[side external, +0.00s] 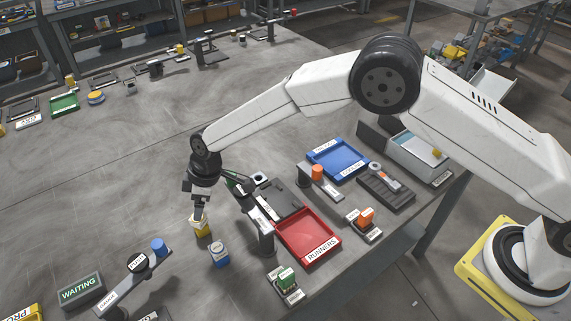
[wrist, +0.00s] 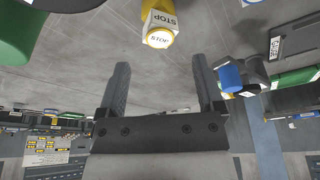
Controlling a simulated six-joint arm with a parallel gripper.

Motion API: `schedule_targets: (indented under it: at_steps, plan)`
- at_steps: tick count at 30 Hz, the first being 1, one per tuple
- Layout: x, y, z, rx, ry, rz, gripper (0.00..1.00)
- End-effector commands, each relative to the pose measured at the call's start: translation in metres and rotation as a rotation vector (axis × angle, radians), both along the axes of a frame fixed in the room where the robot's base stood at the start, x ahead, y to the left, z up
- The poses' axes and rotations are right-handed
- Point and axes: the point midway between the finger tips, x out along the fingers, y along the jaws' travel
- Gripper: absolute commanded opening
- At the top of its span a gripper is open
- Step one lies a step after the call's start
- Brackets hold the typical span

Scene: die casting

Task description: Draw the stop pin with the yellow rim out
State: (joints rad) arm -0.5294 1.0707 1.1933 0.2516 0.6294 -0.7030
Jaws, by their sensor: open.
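The yellow-rimmed stop piece (side external: 202,230) stands on the grey bench below my gripper in the side view. In the wrist view the stop piece (wrist: 158,38) shows a white face marked STOP and a yellow rim, just beyond my fingertips and roughly between them. My gripper (wrist: 162,68) is open and nothing is between its fingers. In the side view my gripper (side external: 200,208) points down at the yellow piece; whether it touches cannot be told. A similar blue-sided block (side external: 219,254) stands close by at the lower right.
A red runners tray (side external: 308,236), a blue tray (side external: 338,160) and a dark fixture (side external: 285,199) lie to the right. A waiting sign (side external: 80,290) and a blue-knobbed device (side external: 133,280) stand at the front left. The bench left of my gripper is clear.

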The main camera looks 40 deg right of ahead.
Motion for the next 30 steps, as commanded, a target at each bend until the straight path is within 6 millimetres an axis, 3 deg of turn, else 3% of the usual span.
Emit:
schedule_targets:
  at_steps: [10, 30]
  plan:
    - [-0.004, -0.008, 0.031, 0.001, -0.002, 0.001, 0.86]
    - [-0.005, -0.009, 0.034, 0.000, -0.002, 0.001, 0.86]
